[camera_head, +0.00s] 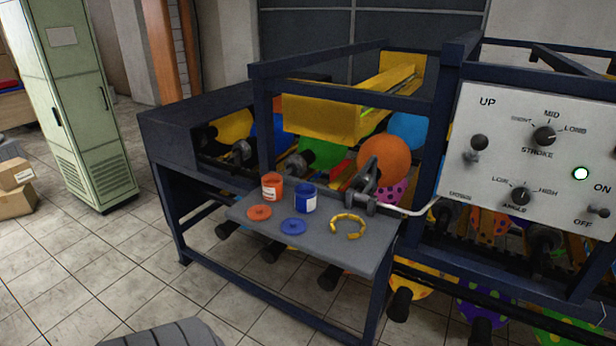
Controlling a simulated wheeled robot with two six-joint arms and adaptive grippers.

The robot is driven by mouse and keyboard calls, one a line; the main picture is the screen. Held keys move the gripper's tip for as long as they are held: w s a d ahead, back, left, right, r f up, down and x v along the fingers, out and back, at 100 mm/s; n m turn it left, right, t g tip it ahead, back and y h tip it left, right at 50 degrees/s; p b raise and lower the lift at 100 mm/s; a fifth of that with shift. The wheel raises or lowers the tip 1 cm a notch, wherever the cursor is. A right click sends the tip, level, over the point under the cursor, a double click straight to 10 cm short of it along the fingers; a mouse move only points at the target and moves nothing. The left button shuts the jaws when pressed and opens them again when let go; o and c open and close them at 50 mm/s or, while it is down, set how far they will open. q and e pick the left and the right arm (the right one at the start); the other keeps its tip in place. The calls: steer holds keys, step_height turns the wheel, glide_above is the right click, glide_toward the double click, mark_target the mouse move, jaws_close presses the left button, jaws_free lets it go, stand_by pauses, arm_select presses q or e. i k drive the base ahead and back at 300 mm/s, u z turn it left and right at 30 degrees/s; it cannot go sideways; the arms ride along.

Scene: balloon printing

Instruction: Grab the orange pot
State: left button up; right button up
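The orange pot (272,186) is a small open-topped can with a pale label. It stands upright on the grey shelf (345,256) at the front of the balloon machine. A blue pot (305,198) stands just to its right. An orange lid (259,212) lies in front of the orange pot, and a blue lid (293,227) lies in front of the blue pot. Neither of my grippers is in view.
A yellow ring-shaped item (348,226) and a dark metal fitting (366,183) are on the shelf's right part. The control panel (535,150) stands to the right. A green cabinet (72,105) and cardboard boxes (14,188) are at left. The tiled floor between is clear.

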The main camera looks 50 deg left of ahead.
mark_target(273, 188)
steer(key=i, duration=1.5)
steer(key=u, duration=1.45)
